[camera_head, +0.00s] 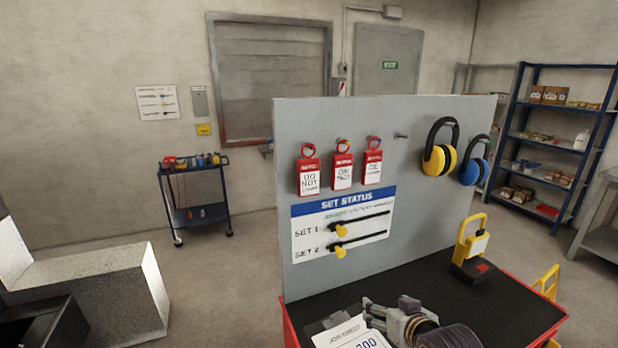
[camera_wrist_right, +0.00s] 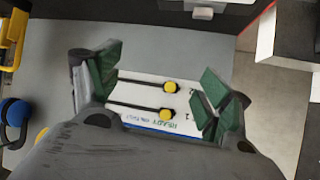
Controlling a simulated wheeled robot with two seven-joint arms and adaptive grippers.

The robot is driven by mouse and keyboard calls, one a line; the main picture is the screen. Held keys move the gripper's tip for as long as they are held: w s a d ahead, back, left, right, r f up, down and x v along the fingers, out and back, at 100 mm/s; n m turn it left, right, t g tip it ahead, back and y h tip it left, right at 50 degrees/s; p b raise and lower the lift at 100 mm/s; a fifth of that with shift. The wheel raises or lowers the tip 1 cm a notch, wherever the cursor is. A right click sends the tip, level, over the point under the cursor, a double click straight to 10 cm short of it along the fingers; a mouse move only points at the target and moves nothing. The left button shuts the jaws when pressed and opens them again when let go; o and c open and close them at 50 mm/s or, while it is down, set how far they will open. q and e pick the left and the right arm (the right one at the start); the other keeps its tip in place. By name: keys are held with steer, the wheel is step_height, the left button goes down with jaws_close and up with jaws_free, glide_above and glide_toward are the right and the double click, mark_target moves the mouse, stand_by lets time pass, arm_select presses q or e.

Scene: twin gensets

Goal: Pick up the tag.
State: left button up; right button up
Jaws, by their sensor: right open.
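Three red-and-white tags hang from hooks on the upright grey board in the head view: a left one (camera_head: 309,176), a middle one (camera_head: 343,171) and a right one (camera_head: 373,167). They have red rings at the top. My right gripper (camera_head: 385,314) is low in front of the board, below the tags and apart from them. In the right wrist view my right gripper (camera_wrist_right: 155,90) is open, with nothing visible between its green-padded fingers. The set status panel (camera_wrist_right: 150,100) shows beyond them. No tag shows in the wrist view. My left gripper is not in view.
The board (camera_head: 420,215) also holds a bare peg (camera_head: 401,135), yellow earmuffs (camera_head: 440,158) and blue earmuffs (camera_head: 474,172). The black bench top (camera_head: 510,310) below carries a yellow padlock-like object (camera_head: 473,250) and a white printed sheet (camera_head: 350,334) near my gripper.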

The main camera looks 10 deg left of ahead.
steer(key=w+a+r+n+t+y, duration=0.1)
steer(key=w+a+r, duration=0.1)
steer(key=a+r, duration=0.35)
steer(key=w+a+r+t+y, duration=0.2)
steer(key=r, duration=0.6)
steer(key=n+t+y, duration=0.1)
steer(key=n+y, duration=0.2)
glide_toward(311, 173)
steer(key=s+d+f, duration=0.2)
steer(key=s, duration=0.1)
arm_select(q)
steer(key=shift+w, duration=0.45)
arm_select(e)
steer(key=shift+a+r, duration=0.1)
steer(key=shift+r, duration=0.65)
steer(key=shift+w, duration=0.1)
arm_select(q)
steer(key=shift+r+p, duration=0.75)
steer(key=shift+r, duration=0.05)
arm_select(e)
steer(key=shift+x, duration=4.3)
steer(key=shift+w+a+r, duration=0.1)
steer(key=shift+r, duration=0.05)
